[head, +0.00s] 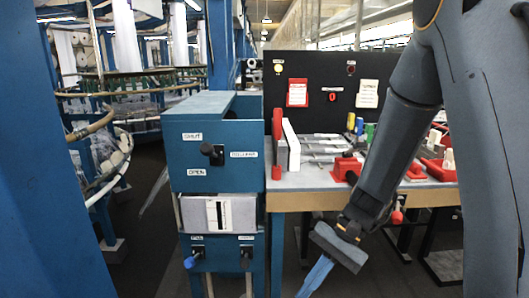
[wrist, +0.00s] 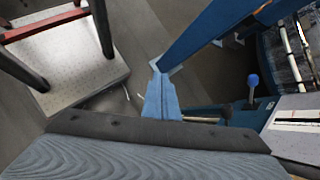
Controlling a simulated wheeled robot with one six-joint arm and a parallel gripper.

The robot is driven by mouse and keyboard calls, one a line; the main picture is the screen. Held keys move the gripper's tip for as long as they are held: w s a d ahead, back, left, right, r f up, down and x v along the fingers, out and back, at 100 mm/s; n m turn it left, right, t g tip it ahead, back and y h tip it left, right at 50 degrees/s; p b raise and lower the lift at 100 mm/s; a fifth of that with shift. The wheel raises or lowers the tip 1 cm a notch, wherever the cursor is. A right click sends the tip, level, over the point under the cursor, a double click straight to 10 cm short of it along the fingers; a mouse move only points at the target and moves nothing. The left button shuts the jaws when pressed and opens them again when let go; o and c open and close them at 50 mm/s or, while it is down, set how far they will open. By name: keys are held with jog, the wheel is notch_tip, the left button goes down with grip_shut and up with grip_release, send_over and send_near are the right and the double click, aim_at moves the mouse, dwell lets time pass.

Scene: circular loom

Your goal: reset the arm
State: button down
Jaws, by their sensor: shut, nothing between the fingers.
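My gripper (head: 316,279) hangs at the end of my arm in the lower middle of the head view, in front of the workbench and below its top. Its light-blue fingers point down and slightly left, and the lower ends run to the picture's edge. In the wrist view my gripper (wrist: 160,94) shows its fingers together with nothing between them, above the dark floor. My grey arm comes down from the upper right of the head view and covers part of the bench.
The workbench (head: 300,182) holds red holders and several tools. Left of it stands a blue cabinet (head: 184,168) with a black handle; a blue-knobbed lever (head: 190,262) sits low on it, also in the wrist view (wrist: 252,82). A circular loom (head: 100,140) stands behind left.

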jog(key=s+d+r+n+t+h+p, duration=0.3)
jog(key=s+d+r+n+t+h, duration=0.1)
jog(key=s+d+r+n+h, duration=0.3)
notch_tip(320, 180, up, 2)
jog(key=shift+s+d+r, duration=0.1)
jog(key=shift+s+d, duration=0.1)
jog(key=shift+d, duration=1)
